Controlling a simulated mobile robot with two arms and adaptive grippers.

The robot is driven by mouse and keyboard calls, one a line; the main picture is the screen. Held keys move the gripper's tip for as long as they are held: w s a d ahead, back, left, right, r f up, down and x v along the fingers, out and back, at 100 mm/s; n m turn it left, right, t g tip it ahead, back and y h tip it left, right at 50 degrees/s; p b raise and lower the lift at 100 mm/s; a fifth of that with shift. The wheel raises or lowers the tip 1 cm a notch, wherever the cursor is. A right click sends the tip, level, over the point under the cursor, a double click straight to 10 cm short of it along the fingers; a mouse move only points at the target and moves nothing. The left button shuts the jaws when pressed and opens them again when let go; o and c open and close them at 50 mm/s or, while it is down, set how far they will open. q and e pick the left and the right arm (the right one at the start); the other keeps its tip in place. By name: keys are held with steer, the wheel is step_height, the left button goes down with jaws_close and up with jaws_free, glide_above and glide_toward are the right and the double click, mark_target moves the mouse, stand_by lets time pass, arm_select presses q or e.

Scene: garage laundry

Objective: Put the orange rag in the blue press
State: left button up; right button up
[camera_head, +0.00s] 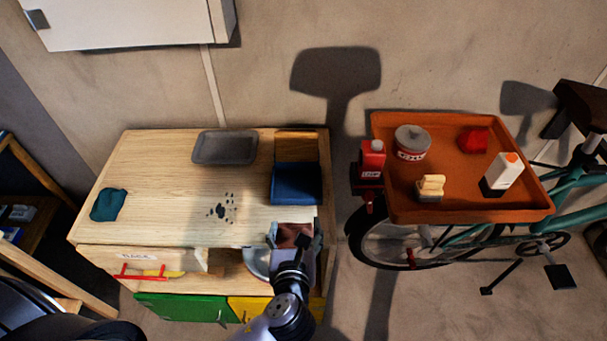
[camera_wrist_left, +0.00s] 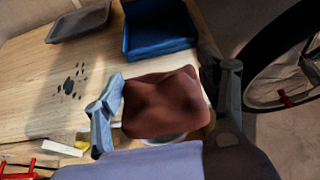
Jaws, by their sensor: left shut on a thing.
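My left gripper (camera_head: 294,240) is shut on a reddish-brown rag (camera_head: 290,232), which looks like the orange rag. In the left wrist view the rag (camera_wrist_left: 165,103) is bunched between the two fingers of the gripper (camera_wrist_left: 166,108). The gripper is at the front right edge of the wooden bench, in front of the blue press (camera_head: 297,184). The press, a blue block with a wooden back, also shows at the top of the left wrist view (camera_wrist_left: 160,40). The rag is apart from it. My right gripper is not in view.
The wooden bench (camera_head: 150,165) also bears a grey tray (camera_head: 224,148), a teal rag (camera_head: 108,204) and dark spots. An orange tray (camera_head: 390,205) with several containers and a red cloth stands right, above a bicycle.

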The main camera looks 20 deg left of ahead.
arm_select(q)
steer(key=w+a, duration=0.1)
steer(key=w, duration=0.3)
steer(key=w+a+p, duration=0.1)
steer(key=w, duration=0.3)
steer(key=w+a, duration=0.1)
steer(key=w, duration=0.3)
steer(key=shift+w+a+f+p, duration=0.1)
steer(key=shift+w+p, duration=0.2)
steer(key=shift+w, duration=0.05)
steer(key=shift+w+a, duration=0.15)
steer(key=shift+w, duration=0.45)
steer(key=w, duration=0.2)
steer(key=shift+w+a, duration=0.3)
steer(key=shift+a, duration=0.05)
steer(key=shift+w+a+f, duration=0.1)
steer(key=shift+w+f, duration=0.1)
steer(key=shift+f, duration=0.25)
steer(key=shift+w+f, duration=0.15)
steer(key=shift+f, duration=0.3)
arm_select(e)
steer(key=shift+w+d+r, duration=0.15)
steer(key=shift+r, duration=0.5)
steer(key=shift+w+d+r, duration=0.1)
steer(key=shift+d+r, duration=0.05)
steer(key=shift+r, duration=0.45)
arm_select(q)
steer(key=shift+s+r, duration=0.1)
